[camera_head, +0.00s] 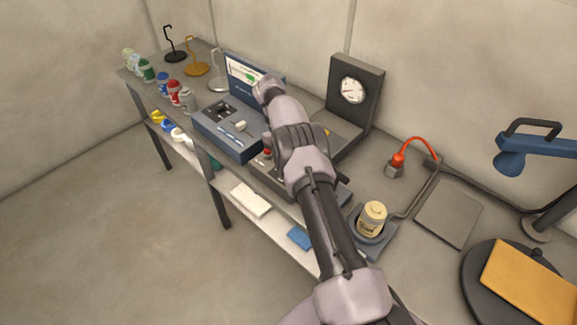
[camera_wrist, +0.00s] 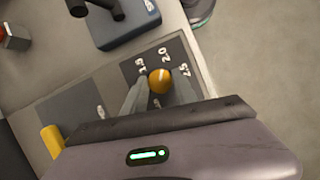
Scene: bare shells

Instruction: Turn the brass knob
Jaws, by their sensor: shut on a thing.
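The brass knob (camera_wrist: 160,80) shows in the wrist view as a round golden cap with a pale mark line. It sits on a dark dial plate (camera_wrist: 134,67) with white numbers, among them 2.0 and 2.5, around it. My gripper (camera_wrist: 161,92) has one finger on each side of the knob and is shut on it. In the head view my own arm reaches over the bench and hides the knob and my fingertips.
A gauge on a dark upright panel (camera_head: 367,104) stands behind my arm. A blue-grey console (camera_head: 215,135) is to its left, with several bottles beyond. A cream jar (camera_head: 373,218) stands on the right, near a red-capped fitting (camera_head: 397,161). A yellow cylinder (camera_wrist: 52,141) is near the gripper.

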